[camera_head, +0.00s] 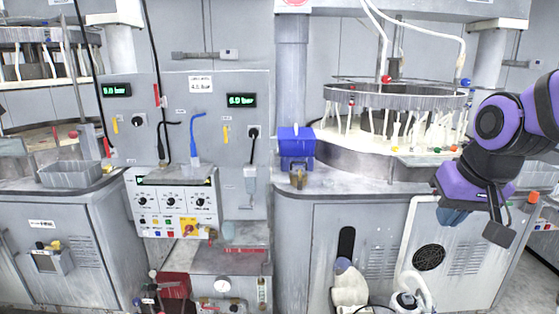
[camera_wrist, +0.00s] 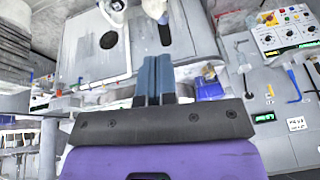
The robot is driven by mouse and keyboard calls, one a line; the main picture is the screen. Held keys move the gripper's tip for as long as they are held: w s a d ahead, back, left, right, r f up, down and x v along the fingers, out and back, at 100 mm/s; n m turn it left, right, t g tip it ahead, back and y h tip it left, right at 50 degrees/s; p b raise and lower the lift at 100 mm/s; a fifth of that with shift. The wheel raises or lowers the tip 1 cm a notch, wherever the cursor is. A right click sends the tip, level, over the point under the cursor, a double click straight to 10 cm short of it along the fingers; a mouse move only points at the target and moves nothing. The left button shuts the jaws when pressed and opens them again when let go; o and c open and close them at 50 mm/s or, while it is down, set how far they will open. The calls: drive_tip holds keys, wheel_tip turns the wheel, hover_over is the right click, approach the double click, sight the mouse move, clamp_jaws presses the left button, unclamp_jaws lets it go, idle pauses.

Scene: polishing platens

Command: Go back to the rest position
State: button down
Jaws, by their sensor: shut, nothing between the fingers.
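My gripper (camera_head: 452,216) is at the right in the head view, at the end of my purple and black arm. It hangs in front of the right-hand cabinet, below the rim of its top. In the wrist view its two blue-grey fingers (camera_wrist: 154,78) are together, shut with nothing between them. They appear clear of the surfaces around them.
The right platen machine (camera_head: 395,97) stands behind my arm. A blue box (camera_head: 296,142) sits at the cabinet's edge, left of my gripper. A control box (camera_head: 173,202) with knobs is further left. White bottle-like items (camera_head: 348,287) stand low in front.

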drive_tip(key=s+d+r+n+t, duration=0.1)
drive_tip(key=s+r, duration=0.4)
drive_tip(key=s, duration=0.6)
drive_tip(key=shift+s+d+h, duration=0.2)
drive_tip(key=shift+d+h, duration=0.1)
drive_tip(key=shift+d, duration=0.15)
drive_tip(key=shift+w, duration=0.1)
